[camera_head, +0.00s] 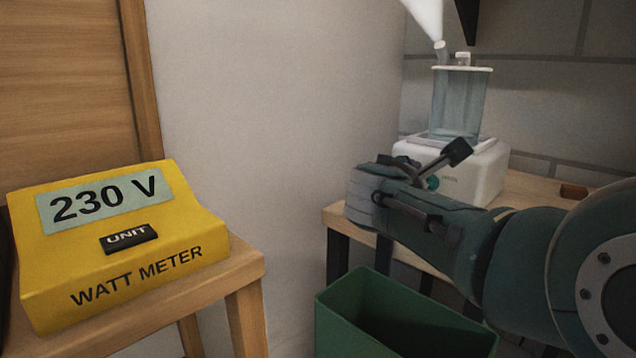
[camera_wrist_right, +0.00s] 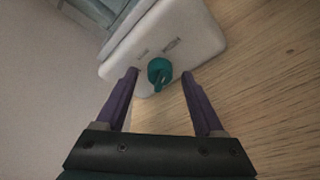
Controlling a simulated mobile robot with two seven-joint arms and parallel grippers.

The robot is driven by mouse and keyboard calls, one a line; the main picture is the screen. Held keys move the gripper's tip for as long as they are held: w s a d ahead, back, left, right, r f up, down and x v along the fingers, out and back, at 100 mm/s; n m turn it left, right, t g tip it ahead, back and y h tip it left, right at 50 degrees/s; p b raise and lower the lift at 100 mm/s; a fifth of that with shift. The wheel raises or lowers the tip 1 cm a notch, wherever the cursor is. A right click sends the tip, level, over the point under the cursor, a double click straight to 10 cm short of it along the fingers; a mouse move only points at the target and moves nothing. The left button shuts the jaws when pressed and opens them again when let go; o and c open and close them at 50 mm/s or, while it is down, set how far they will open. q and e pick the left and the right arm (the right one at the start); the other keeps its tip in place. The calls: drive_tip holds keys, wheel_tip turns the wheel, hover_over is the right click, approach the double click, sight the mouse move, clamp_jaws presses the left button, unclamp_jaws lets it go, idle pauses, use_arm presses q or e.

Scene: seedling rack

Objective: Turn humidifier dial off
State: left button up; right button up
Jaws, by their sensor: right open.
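The humidifier (camera_head: 474,165) has a white base and a clear tank (camera_head: 458,105), and stands on a wooden table at the right in the head view. White mist rises from its spout. Its teal dial (camera_head: 433,183) is on the front of the base, partly beside my right gripper (camera_head: 425,157). In the right wrist view the dial (camera_wrist_right: 160,72) shows on the white base (camera_wrist_right: 186,30), with small lettering near it that I cannot read. My right gripper (camera_wrist_right: 162,80) is open, its two fingers on either side of the dial with gaps. My left gripper is not in view.
A yellow watt meter (camera_head: 120,280) reading 230 V sits on a wooden stand (camera_head: 245,265) at the left. A green bin (camera_head: 335,310) stands below and in front of the humidifier's table (camera_head: 335,217). A small brown block (camera_head: 574,191) lies on that table.

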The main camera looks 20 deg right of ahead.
drive_tip(key=shift+c, duration=0.3)
clamp_jaws()
idle(0.4)
drive_tip(key=shift+n+g, duration=0.4)
drive_tip(key=shift+n, duration=0.4)
drive_tip(key=shift+w+n+g+b, duration=0.1)
drive_tip(key=shift+n+g+b, duration=0.2)
drive_tip(key=shift+n+b, duration=0.25)
drive_tip(key=shift+w+a+n+g+h+b, duration=0.1)
drive_tip(key=shift+n+g+h+b, duration=0.3)
drive_tip(key=shift+n+b, duration=0.6)
drive_tip(key=shift+n+g+b, duration=0.25)
drive_tip(key=shift+g+b, duration=0.05)
drive_tip(key=shift+b, duration=0.35)
drive_tip(key=shift+r, duration=0.1)
